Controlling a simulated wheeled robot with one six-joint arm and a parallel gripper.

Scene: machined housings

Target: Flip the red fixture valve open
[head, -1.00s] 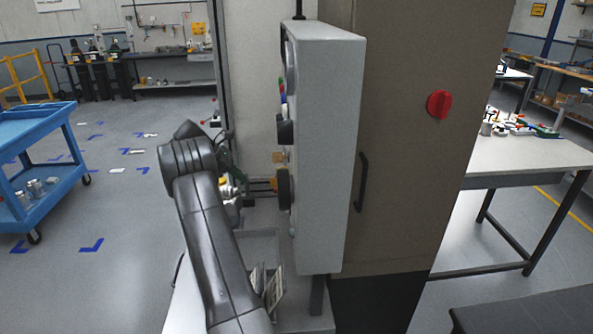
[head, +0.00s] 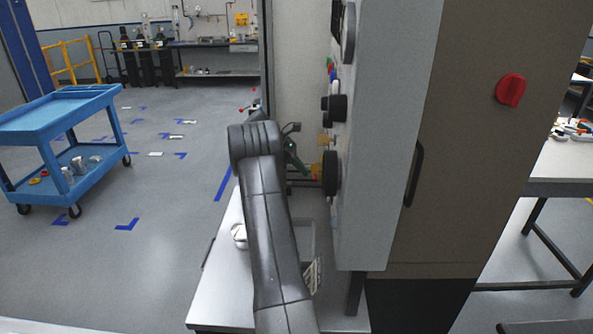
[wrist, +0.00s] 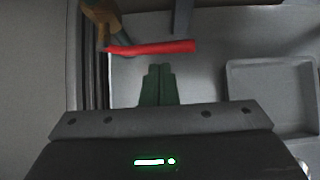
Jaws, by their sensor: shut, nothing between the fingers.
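The red fixture valve shows in the wrist view as a long red lever (wrist: 152,47) lying crosswise, with a brass-coloured body (wrist: 103,14) at its left end. My gripper (wrist: 158,70) has its dark green fingers together, with nothing between them. The fingertips are just below the lever in the picture, and a narrow gap shows between them. In the head view my arm hides most of the gripper, and I cannot make out the valve lever clearly there.
A grey control panel (head: 385,130) with black knobs stands right of my arm. A red rotary switch (head: 510,90) is on the brown cabinet. A grey tray (wrist: 272,95) lies right of the fingers. A blue cart (head: 60,115) stands left across open floor.

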